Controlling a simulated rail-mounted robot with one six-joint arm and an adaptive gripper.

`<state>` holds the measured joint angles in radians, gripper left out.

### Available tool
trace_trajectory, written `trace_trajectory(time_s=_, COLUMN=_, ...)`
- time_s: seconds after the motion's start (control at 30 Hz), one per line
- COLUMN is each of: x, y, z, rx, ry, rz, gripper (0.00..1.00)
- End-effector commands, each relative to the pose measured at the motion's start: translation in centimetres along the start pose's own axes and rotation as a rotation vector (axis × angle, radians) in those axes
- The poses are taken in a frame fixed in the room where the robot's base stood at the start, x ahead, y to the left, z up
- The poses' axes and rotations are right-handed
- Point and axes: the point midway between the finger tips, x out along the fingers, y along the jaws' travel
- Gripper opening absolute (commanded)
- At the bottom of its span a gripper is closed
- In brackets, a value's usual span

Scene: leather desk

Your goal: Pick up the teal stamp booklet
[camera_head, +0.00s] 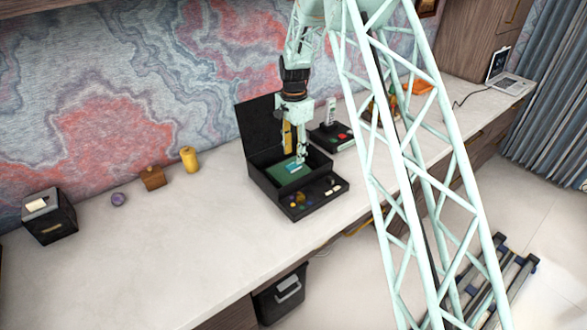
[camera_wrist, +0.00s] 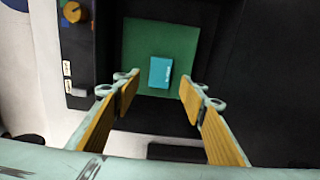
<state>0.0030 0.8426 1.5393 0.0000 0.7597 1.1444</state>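The teal stamp booklet (camera_wrist: 160,73) is a small flat rectangle with light lettering. It lies on a green pad (camera_wrist: 140,50) inside an open black box (camera_head: 262,180). In the head view the booklet (camera_head: 294,168) shows as a small teal patch below my gripper. My gripper (camera_wrist: 158,98) is open and empty, its yellow-padded fingers spread wide and pointing down over the box. In the wrist view the booklet lies between and beyond the fingertips, apart from them. In the head view my gripper (camera_head: 294,155) partly covers the box's inside.
The box's black lid (camera_head: 255,122) stands upright at the back. A front tray (camera_head: 314,205) holds several small items. A yellow cylinder (camera_head: 189,159), brown block (camera_head: 152,178), purple ball (camera_head: 118,199) and black container (camera_head: 60,222) stand left. A laptop (camera_head: 508,82) is far right.

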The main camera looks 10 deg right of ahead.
Motion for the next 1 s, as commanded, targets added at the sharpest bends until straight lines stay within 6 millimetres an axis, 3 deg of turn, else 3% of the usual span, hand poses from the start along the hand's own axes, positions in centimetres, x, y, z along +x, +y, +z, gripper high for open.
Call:
trace_trajectory(time_s=0.27, x=0.2, y=0.0, z=0.0, rx=0.0, ry=0.0, rz=0.0, gripper=0.39)
trace_trajectory(time_s=0.73, x=4.5, y=0.1, z=0.3, rx=0.0, ry=0.0, rz=0.001, gripper=0.39)
trace_trajectory(time_s=1.0, x=5.2, y=0.1, z=0.3, rx=0.0, ry=0.0, rz=0.0, gripper=0.39)
